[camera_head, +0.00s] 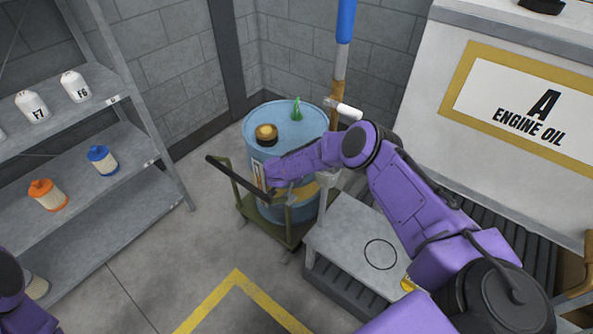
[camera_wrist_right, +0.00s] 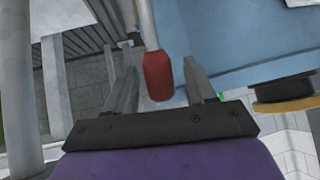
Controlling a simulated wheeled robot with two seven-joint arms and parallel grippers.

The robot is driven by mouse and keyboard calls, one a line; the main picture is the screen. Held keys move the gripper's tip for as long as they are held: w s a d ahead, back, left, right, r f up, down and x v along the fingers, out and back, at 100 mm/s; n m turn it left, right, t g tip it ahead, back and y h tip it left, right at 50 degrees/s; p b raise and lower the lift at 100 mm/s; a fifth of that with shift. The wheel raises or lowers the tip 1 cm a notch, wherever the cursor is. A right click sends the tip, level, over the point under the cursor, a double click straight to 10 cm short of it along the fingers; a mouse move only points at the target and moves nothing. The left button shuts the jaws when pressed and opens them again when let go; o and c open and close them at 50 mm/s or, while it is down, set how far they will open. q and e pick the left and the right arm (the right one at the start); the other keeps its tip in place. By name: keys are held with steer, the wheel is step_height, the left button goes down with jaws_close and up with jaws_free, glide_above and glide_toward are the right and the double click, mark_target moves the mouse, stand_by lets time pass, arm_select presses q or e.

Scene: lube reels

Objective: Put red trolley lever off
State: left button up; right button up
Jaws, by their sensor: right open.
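The red trolley lever (camera_wrist_right: 158,76) shows in the right wrist view as a red grip on a thin pale rod. My right gripper (camera_wrist_right: 160,85) is open, with one finger on each side of the red grip in that view. Gaps show on both sides, but I cannot tell the grip's depth relative to the fingertips. In the head view my purple right arm reaches across to the green trolley (camera_head: 294,234), which carries a blue drum (camera_head: 262,208). The lever cannot be made out there. My left gripper is outside the view; only part of my left arm shows at lower left.
A grey shelf (camera_head: 135,200) with several small bottles stands at left. A grey bench (camera_head: 345,230) is right of the trolley, beside a large engine oil tank (camera_head: 450,65). A black push bar (camera_head: 238,177) rises at the trolley's front. The floor (camera_head: 150,265) ahead is clear.

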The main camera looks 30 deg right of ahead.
jaws_close()
steer(key=shift+a, duration=0.15)
steer(key=h, duration=0.1)
steer(key=a+t+h+b, duration=0.1)
steer(key=s+a+h+b, duration=0.1)
steer(key=shift+a+r, duration=0.2)
steer(key=shift+r, duration=0.1)
steer(key=shift+s+a+r+n+t+h+b, duration=0.15)
steer(key=shift+s+a+n+t+h+b, duration=0.15)
steer(key=shift+a+t+h+b, duration=0.65)
steer(key=shift+s+a+r+n+t+h+b, duration=0.2)
steer(key=shift+s+a+h+b, duration=0.3)
steer(key=shift+b, duration=0.9)
steer(key=shift+w+h, duration=0.1)
steer(key=shift+h, duration=0.15)
jaws_free()
steer(key=shift+a, duration=0.15)
